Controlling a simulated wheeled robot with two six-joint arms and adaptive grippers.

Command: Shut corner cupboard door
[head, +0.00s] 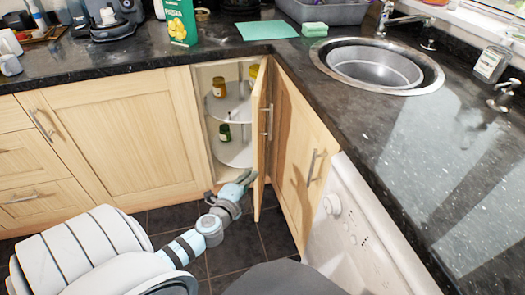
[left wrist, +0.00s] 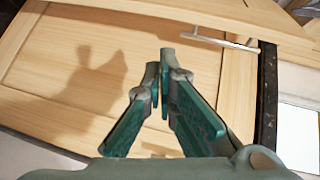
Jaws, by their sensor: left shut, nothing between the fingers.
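The corner cupboard door (head: 262,135) is light wood and stands open, jutting out from the corner and seen nearly edge-on in the head view. A metal handle (head: 269,121) is on it. The open cupboard (head: 231,157) shows round carousel shelves with several jars. My left gripper (head: 248,176) is shut and empty, low in front of the opening, close to the lower left side of the door. Whether it touches the door cannot be told. In the left wrist view the closed fingers (left wrist: 166,62) point at a wooden panel with a bar handle (left wrist: 212,38). My right gripper is not in view.
A wooden cupboard front (head: 303,160) with a handle stands to the right of the door, beside a white appliance (head: 350,235). Drawers and a closed door (head: 115,135) are on the left. Dark granite worktop (head: 385,125) runs above, with a round sink (head: 375,66).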

